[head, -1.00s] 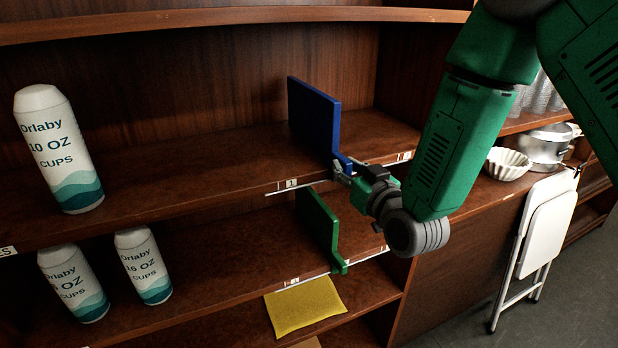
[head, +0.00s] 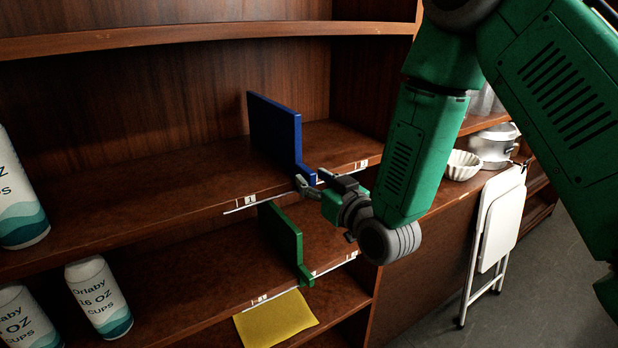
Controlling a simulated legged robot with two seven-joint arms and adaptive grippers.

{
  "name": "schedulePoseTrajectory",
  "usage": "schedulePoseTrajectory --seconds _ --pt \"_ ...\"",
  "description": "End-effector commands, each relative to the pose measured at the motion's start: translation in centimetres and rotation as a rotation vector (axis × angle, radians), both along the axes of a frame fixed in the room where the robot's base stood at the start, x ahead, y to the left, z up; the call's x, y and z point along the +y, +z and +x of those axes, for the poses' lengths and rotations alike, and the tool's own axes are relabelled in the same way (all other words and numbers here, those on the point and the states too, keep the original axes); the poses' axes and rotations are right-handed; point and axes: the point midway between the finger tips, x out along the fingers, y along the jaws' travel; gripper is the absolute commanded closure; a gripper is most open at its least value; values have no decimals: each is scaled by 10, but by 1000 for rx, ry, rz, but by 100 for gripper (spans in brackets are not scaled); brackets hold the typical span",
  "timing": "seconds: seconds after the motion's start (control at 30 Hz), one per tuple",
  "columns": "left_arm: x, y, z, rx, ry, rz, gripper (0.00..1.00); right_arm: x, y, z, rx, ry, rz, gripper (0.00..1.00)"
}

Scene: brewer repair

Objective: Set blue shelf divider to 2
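The blue shelf divider (head: 275,132) stands upright on the upper shelf, its front tab at the shelf edge. The tab lies between a label marked 1 (head: 250,199) on the left and another label (head: 361,164), too small to read, on the right. My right gripper (head: 312,183) is at the tab, with one finger to its left and the other to its right. How firmly the fingers close on the tab cannot be made out. My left gripper is out of view.
A green divider (head: 281,240) stands on the lower shelf, just below my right gripper. Cup sleeves (head: 99,297) stand at the left. A folded white stool (head: 497,228) leans at the right. The upper shelf between sleeves and divider is clear.

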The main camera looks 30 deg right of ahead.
Motion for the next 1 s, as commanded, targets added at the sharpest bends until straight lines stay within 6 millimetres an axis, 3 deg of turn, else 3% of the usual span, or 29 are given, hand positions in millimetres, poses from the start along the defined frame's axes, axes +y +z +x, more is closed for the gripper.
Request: schedulePoseTrajectory --seconds 0.2,0.4,1.0 --pt "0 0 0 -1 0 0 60 1 0 -38 3 0 -2 64" --pt "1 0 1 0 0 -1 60 2 0 -59 1 0 -3 64" --pt "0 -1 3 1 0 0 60 1 -2 -62 5 1 -2 64"
